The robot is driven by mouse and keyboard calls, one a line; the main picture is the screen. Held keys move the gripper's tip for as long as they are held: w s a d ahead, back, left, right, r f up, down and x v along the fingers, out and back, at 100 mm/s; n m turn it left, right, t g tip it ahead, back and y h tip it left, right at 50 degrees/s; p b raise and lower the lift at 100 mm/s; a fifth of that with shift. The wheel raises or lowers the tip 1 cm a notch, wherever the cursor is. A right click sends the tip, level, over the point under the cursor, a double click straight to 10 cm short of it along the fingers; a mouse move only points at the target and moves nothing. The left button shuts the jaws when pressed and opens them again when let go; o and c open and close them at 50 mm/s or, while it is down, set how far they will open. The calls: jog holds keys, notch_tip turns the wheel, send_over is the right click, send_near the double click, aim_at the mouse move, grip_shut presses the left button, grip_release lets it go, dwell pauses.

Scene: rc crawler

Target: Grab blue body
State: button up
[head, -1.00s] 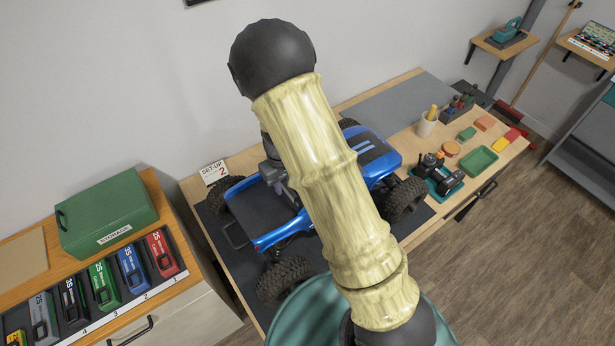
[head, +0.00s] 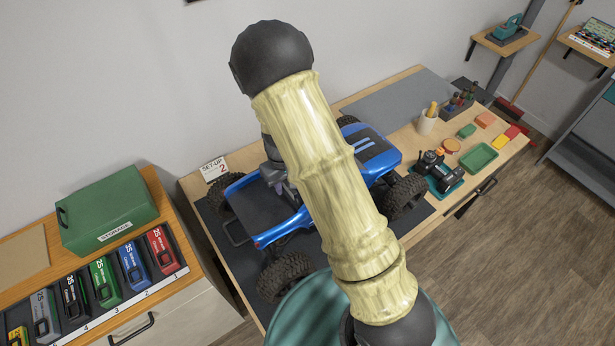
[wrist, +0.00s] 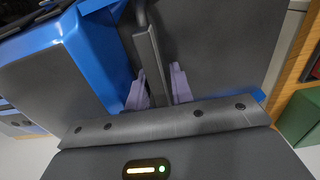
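The blue body (head: 264,240) of the crawler, with black panels on top, sits over the big-wheeled vehicle on the bench. My arm hides its middle. My gripper (head: 282,187) is down at the left part of the body in the head view, partly hidden by the arm. In the wrist view my gripper (wrist: 158,87) has its two pale purple fingers apart, one on each side of a dark raised bar on the body. The blue body (wrist: 88,50) also fills much of that view. Whether both fingers press on the bar cannot be told.
A green storage box (head: 108,208) and a row of coloured battery packs (head: 103,284) stand on the left cabinet. A "SET-UP 2" card (head: 214,169) stands behind the crawler. A cup (head: 428,121), a green tray (head: 479,158) and small parts lie to the right.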

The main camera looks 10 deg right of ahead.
jog(key=shift+f, duration=0.15)
dwell(0.3)
grip_shut()
jog(key=shift+r, duration=0.35)
notch_tip(320, 180, up, 10)
jog(key=shift+f+b, duration=0.1)
jog(key=shift+b, duration=0.95)
